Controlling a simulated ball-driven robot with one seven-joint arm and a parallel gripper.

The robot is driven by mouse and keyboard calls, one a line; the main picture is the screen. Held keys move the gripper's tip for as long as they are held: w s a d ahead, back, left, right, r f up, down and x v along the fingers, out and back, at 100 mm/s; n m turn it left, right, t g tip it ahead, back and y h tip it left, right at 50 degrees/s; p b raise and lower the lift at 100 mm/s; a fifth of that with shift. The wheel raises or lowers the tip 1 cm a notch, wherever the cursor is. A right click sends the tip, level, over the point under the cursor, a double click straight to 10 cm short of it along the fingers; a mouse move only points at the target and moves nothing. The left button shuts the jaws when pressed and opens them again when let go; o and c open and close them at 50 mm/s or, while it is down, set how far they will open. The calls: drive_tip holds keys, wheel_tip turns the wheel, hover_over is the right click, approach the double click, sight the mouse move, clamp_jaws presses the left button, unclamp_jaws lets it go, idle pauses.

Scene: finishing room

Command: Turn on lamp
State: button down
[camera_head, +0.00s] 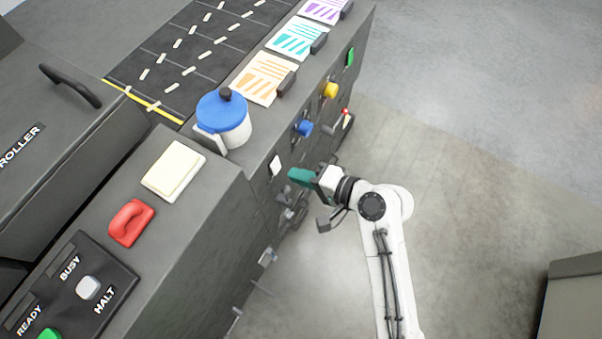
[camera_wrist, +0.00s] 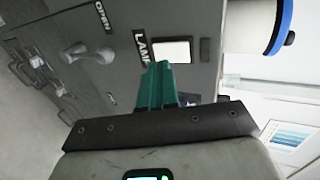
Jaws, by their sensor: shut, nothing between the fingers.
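The lamp switch is a white rectangular plate (camera_wrist: 172,52) beside a dark label that reads LAMP, partly hidden by my fingers, in the wrist view. In the head view a small white plate (camera_head: 275,165) shows on the dark front panel. My gripper (camera_head: 298,176) has green fingers, which are shut and empty. It is just right of the white plate in the head view. In the wrist view the fingertips (camera_wrist: 158,66) point at the panel, at the plate's lower left edge. I cannot tell whether they touch it.
Grey levers and an OPEN label (camera_wrist: 103,17) lie left of the plate in the wrist view. Blue (camera_head: 303,128) and yellow (camera_head: 329,90) knobs project from the panel. A blue-lidded white jug (camera_head: 226,121) stands on the counter above. Open floor lies right.

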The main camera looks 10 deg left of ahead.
drive_tip(key=b+v, duration=0.1)
drive_tip(key=v, duration=0.9)
drive_tip(key=shift+d+b, duration=0.3)
drive_tip(key=shift+d, duration=0.05)
drive_tip(key=shift+s+f, duration=0.1)
drive_tip(key=shift+s, duration=0.05)
